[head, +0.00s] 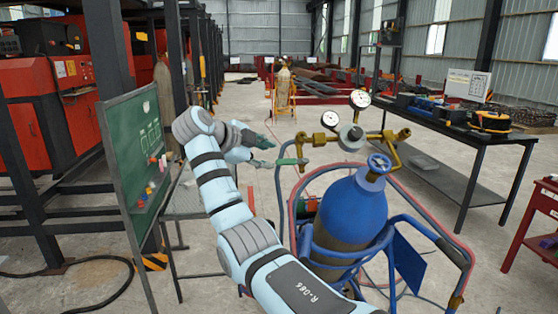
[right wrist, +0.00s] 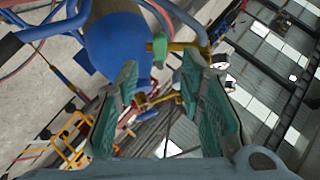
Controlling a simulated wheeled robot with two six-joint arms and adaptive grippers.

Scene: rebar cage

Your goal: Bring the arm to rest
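My right arm (head: 228,205), pale blue with grey joints, reaches up and left across the head view. Its right gripper (head: 287,152) has green fingers spread apart, left of the brass regulator fitting (head: 398,155). In the right wrist view the gripper (right wrist: 157,80) is open, with nothing held between its two green-padded fingers. The blue gas cylinder (head: 350,212) stands behind the arm, and in the right wrist view (right wrist: 115,45) it shows past the fingers. I cannot tell whether the fingertips touch the fitting. My left gripper is not in view.
A green board (head: 136,150) stands close at the left of the arm. Red hoses and a blue cart frame (head: 320,262) surround the cylinder. Two round gauges (head: 331,119) sit above it. A black workbench (head: 440,135) with tools is at the right. Open floor lies behind.

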